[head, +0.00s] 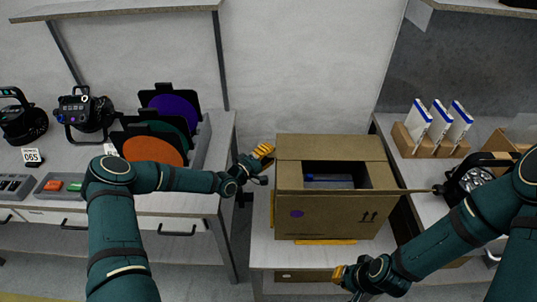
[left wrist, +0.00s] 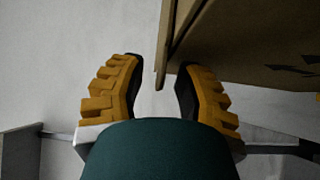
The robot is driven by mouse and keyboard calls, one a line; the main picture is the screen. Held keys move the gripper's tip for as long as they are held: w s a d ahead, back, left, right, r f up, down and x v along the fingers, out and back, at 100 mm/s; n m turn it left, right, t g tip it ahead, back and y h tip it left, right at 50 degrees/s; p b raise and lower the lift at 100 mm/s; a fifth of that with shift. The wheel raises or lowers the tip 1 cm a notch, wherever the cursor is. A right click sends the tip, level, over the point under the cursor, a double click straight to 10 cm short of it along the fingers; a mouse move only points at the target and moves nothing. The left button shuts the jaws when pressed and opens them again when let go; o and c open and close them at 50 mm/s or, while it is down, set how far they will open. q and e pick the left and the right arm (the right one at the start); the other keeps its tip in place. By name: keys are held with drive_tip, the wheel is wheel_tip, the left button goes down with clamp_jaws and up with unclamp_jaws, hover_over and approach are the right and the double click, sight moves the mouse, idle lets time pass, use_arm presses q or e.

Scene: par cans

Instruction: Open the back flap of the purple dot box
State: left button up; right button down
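The brown cardboard box (head: 340,222) with a purple dot (head: 297,213) on its front stands on the middle table. A wide panel, its back flap (head: 331,148), lies along the far side of the top; its exact angle is hard to tell. My left gripper (head: 263,152) is at the box's back left corner, beside this flap. In the left wrist view its fingers (left wrist: 160,85) are apart, with a cardboard edge (left wrist: 163,45) reaching between them. My right gripper (head: 343,277) is low in front of the box; its finger gap is unclear.
A blue item (head: 328,179) shows inside the box opening. A thin flap (head: 415,190) sticks out to the right. The left bench holds stage lights (head: 85,112) and a rack of coloured filters (head: 155,148). The right bench holds a wooden rack (head: 425,143) and another light (head: 468,182).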

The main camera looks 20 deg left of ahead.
use_arm(q)
drive_tip(key=shift+c, duration=0.4)
clamp_jaws()
drive_tip(key=shift+r, duration=0.1)
